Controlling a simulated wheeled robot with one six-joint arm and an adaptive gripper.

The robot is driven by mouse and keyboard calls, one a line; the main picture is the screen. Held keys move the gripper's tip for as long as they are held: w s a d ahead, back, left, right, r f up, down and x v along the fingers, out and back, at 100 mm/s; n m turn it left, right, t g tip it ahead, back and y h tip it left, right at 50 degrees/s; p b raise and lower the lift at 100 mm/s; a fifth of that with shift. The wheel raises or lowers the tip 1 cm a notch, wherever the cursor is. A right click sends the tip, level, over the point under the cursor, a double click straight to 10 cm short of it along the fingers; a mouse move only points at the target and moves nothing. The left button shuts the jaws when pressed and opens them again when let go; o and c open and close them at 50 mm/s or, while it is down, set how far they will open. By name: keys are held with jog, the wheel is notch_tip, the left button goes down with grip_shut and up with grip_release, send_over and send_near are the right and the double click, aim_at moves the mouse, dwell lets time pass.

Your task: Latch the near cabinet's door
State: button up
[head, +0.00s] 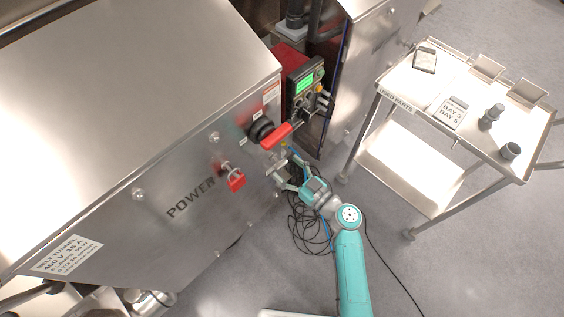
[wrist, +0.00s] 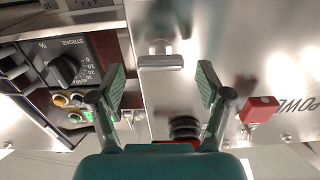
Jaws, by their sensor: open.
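The near cabinet is a large brushed-metal box with a POWER-marked door (head: 190,222) on its front. In the wrist view a small metal T-shaped latch handle (wrist: 160,62) stands out from the door face, its bar lying across the picture. My gripper (head: 281,170) is at the door's right end, below the red switch handle. In the wrist view my gripper (wrist: 161,80) is open, its two padded fingers on either side of the latch handle and apart from it. In the head view my gripper largely hides the latch. I cannot tell whether the door sits fully closed.
A red switch handle (head: 277,135) sticks out above my gripper. A red padlock (head: 236,181) hangs on the door. Cables (head: 305,228) lie on the floor. A parts cart (head: 400,95) stands right.

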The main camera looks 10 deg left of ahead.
aim_at(278, 162)
jog(key=shift+x, duration=1.45)
jog(key=shift+s, duration=0.1)
jog(key=c, duration=1.2)
